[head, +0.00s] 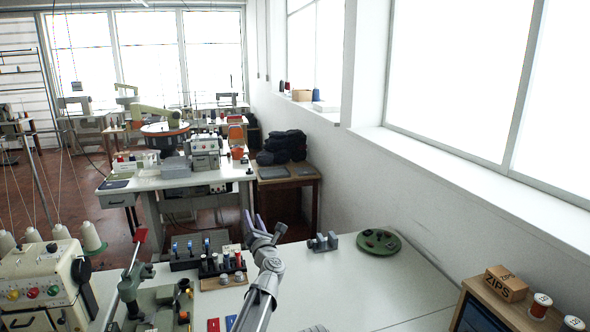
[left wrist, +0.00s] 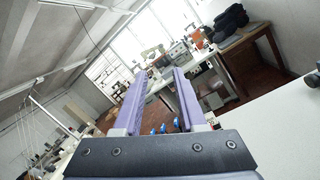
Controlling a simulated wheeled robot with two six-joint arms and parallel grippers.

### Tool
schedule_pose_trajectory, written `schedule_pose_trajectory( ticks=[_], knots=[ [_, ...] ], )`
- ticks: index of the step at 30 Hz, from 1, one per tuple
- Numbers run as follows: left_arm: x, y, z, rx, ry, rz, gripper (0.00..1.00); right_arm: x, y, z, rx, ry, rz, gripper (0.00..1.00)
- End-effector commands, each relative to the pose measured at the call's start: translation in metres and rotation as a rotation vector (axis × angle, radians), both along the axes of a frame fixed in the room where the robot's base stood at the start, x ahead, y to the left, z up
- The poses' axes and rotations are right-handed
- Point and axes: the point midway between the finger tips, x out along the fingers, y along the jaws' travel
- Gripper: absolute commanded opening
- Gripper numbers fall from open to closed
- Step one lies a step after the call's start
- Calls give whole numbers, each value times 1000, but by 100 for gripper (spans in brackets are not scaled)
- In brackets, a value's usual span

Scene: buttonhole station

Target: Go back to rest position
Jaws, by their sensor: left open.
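My left gripper (head: 254,218) shows in the head view, raised above the far edge of the white worktable (head: 360,285). Its arm comes up from the bottom middle. Its two purple fingers stand apart with nothing between them. In the left wrist view the open fingers (left wrist: 160,80) point out toward the room, and the background there is tilted. My right gripper is in neither view.
Left of my arm are a green-grey machine with a red lever (head: 135,275) and a rack of spools (head: 220,265). A grey clamp-like part (head: 322,242) and a green round plate (head: 379,242) lie right of it. A ZIPS box (head: 506,284) stands at right. The table's middle right is clear.

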Motion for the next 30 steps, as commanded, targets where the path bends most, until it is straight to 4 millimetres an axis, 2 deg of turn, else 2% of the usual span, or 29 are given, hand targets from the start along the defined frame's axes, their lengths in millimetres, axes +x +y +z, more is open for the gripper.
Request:
schedule_pose_trajectory(
  ticks=[4, 7, 10, 14, 17, 18, 21, 24, 30],
  knots=[
    [-14, -31, -7, 326, 106, -189, 40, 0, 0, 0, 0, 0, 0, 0],
    [-30, -57, -27, 615, 203, -348, 40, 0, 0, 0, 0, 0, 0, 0],
    [-55, -76, -59, 907, 308, -509, 40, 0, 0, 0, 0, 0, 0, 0],
    [-101, -84, -113, 1271, 452, -733, 40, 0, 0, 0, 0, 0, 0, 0],
    [-146, -75, -157, 1529, 569, -919, 40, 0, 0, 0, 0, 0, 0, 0],
    [-166, -68, -174, 1624, 617, -1000, 40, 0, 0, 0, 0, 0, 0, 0],
    [-214, -46, -208, 1812, 727, -1194, 40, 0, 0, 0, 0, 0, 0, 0],
    [-254, -25, -229, 1932, 810, -1362, 40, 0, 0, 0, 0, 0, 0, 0],
    [-318, 13, -250, 2056, 938, -1638, 40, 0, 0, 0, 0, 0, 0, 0]
  ],
)
